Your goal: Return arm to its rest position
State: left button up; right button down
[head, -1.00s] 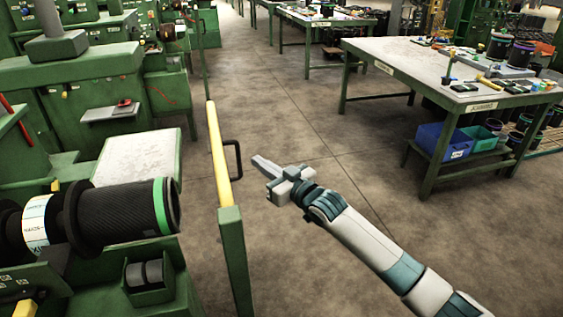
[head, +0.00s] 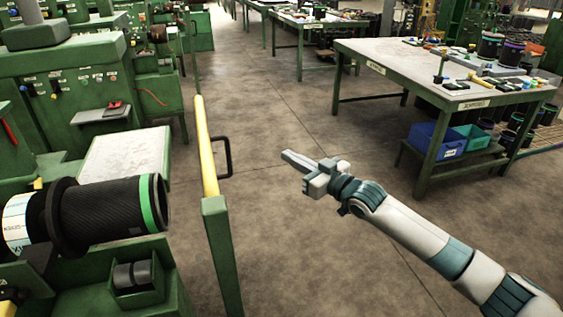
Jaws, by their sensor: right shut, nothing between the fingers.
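My right gripper (head: 290,157) shows in the middle of the head view, with its arm coming in from the lower right. Its fingers are shut and empty, pointing to the upper left over the open floor. It is to the right of the yellow-topped green rail and touches nothing. My left gripper is not in view.
A green gate rail with a yellow top (head: 206,150) and a black handle (head: 224,157) stands left of my gripper. Behind it, a green machine carries a black sleeve with a green band (head: 110,213). A workbench (head: 400,62) stands at right, with a blue bin (head: 436,140) below. The floor between is clear.

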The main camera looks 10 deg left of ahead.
jog(key=shift+d, duration=0.2)
